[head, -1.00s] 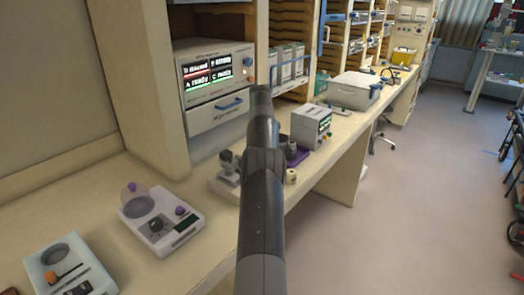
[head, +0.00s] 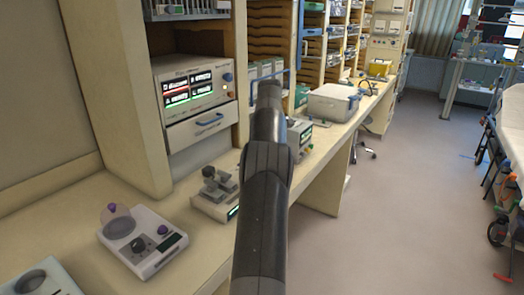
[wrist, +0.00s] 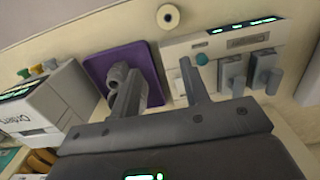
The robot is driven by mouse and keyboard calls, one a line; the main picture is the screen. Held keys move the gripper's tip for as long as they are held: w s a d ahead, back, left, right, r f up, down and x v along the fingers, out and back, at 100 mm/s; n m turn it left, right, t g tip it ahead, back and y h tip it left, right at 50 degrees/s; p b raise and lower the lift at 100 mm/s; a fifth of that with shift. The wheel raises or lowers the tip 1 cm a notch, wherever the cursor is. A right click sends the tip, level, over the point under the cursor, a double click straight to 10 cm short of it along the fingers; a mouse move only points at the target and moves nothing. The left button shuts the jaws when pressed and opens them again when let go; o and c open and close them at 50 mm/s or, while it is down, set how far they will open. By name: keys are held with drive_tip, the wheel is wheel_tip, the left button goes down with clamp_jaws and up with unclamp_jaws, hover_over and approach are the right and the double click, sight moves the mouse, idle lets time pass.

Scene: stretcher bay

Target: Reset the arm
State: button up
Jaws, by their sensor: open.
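My arm stretches forward over the bench in the head view and hides my gripper there. In the wrist view my gripper (wrist: 158,82) is open, its two grey fingers apart with nothing between them. It points down at the bench. Beyond the fingers lie a purple mat (wrist: 95,66) and a pale device with grey blocks and a teal knob (wrist: 222,45). The left finger overlaps a grey object on the mat; I cannot tell whether they touch.
The bench (head: 80,215) carries a scale-like device (head: 142,243), a lit display unit (head: 195,88) and a grey box (head: 333,103). In the wrist view a white box (wrist: 50,108) stands left and a cream round piece (wrist: 168,16) ahead.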

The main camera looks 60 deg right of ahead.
drive_tip(key=shift+s+r, duration=0.1)
drive_tip(key=shift+s, duration=0.05)
idle(0.5)
drive_tip(key=w+a+r, duration=0.3)
drive_tip(key=a+r, duration=0.1)
drive_tip(key=a, duration=0.4)
drive_tip(key=w+a+r+t+h, duration=0.1)
drive_tip(key=w+a+r, duration=0.25)
drive_tip(key=a, duration=0.45)
drive_tip(key=w+a+r, duration=0.3)
drive_tip(key=a, duration=0.5)
drive_tip(key=s+a+r+t, duration=0.1)
drive_tip(key=a, duration=0.8)
drive_tip(key=s+a+r+t, duration=0.1)
drive_tip(key=s+a+r, duration=0.1)
drive_tip(key=a, duration=0.8)
drive_tip(key=s+a+f+t, duration=0.1)
drive_tip(key=s+a+f, duration=0.2)
drive_tip(key=s+a, duration=0.3)
drive_tip(key=s+a+f+t, duration=0.1)
drive_tip(key=s+a+f, duration=0.3)
drive_tip(key=s+a, duration=0.2)
drive_tip(key=s+a+f+t+y, duration=0.1)
drive_tip(key=s+a+f, duration=0.3)
drive_tip(key=s+a, duration=0.2)
drive_tip(key=a, duration=0.2)
drive_tip(key=shift+s+a+f, duration=0.15)
drive_tip(key=shift+a, duration=0.15)
